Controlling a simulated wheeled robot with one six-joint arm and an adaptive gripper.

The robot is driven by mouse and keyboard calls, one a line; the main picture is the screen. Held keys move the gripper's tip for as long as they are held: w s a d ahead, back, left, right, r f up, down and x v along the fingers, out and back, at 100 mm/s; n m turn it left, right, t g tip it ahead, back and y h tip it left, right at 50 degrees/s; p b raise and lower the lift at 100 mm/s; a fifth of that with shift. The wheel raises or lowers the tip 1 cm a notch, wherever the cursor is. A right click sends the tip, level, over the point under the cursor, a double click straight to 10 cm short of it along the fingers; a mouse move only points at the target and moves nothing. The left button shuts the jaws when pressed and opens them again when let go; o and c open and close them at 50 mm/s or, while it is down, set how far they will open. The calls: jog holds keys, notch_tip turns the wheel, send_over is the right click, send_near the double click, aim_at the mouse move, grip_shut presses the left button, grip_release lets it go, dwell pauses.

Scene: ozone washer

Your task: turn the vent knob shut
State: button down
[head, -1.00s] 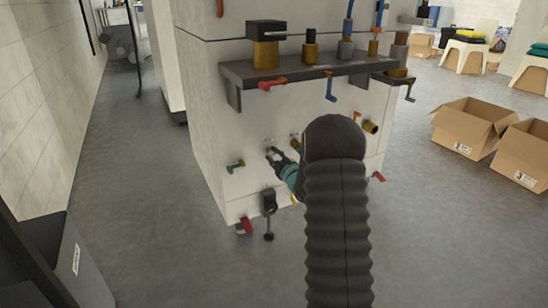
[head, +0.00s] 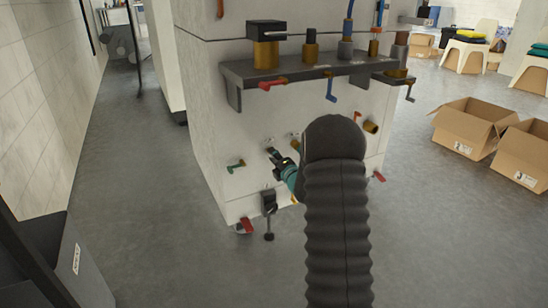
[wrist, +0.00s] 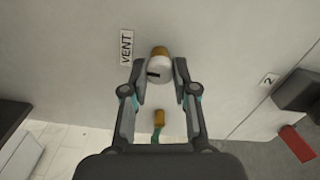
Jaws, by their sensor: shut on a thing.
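The vent knob (wrist: 158,69) is a pale round knob with a short dark mark on its face, in front of a brass fitting (wrist: 160,51). The dark mark lies roughly crosswise between the fingers. In the head view my gripper (head: 276,153) is at the panel, and its fingers largely hide the knob.
A dark shelf (head: 310,69) with several fittings juts out above. A black clamp-like part (head: 268,203) and a red handle (head: 246,225) are below. Open boxes (head: 470,126) stand on the floor at right.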

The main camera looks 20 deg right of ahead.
jog(key=shift+n, duration=0.4)
jog(key=c, duration=0.9)
grip_release()
jog(key=s, duration=1.2)
jog(key=shift+d, duration=0.15)
